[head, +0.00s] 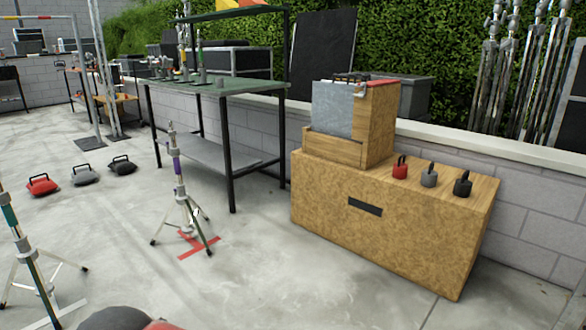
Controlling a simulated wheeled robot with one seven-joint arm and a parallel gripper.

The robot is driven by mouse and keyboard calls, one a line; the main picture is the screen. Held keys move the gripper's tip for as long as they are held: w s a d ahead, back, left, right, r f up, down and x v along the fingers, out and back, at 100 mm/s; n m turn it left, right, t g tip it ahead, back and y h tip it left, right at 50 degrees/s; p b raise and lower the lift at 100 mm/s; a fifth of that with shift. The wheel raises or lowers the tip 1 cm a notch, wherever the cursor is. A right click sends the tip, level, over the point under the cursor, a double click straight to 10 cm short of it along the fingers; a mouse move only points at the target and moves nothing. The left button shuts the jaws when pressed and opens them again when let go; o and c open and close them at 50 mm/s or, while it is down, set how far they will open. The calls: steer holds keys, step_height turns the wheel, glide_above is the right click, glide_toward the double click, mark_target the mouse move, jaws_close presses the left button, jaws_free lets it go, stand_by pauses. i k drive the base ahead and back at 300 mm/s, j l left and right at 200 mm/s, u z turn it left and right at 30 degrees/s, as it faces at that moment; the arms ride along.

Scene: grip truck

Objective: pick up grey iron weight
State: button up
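A small grey weight (429,179) with a dark upright handle stands on top of the wooden box (395,221) at the right. A red weight (400,171) stands to its left and a black weight (463,187) to its right, with gaps between them. On the floor at the far left lies a larger grey weight-like bag (84,176) with a handle, between a red one (42,184) and a black one (122,165). I cannot tell from the picture which grey thing is iron. My gripper is not in view.
A wooden crate (385,125) holding grey panels stands on the box's left part. Light stands (180,195) are on the floor at the left and middle. A green-topped table (225,88) stands behind. The concrete floor before the box is clear.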

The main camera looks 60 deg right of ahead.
mark_target(429, 178)
steer(key=k+j+z, duration=0.1)
steer(key=z, duration=3.05)
steer(key=i+z, duration=0.2)
steer(key=z, duration=0.25)
steer(key=i+j+z, duration=0.15)
steer(key=z, duration=0.3)
steer(key=i+j+z, duration=0.1)
steer(key=i+j, duration=0.15)
steer(key=i+j+z, duration=0.1)
steer(key=j, duration=0.25)
steer(key=i+j+z, duration=0.1)
steer(key=i+j, duration=0.2)
steer(key=i+j+z, duration=0.1)
steer(key=j, duration=0.25)
steer(key=i+j+z, duration=0.1)
steer(key=i+j, duration=0.2)
steer(key=i+j+z, duration=0.1)
steer(key=j, duration=0.35)
steer(key=i+j, duration=0.2)
steer(key=j, duration=0.15)
steer(key=i+j, duration=0.2)
steer(key=j, duration=0.15)
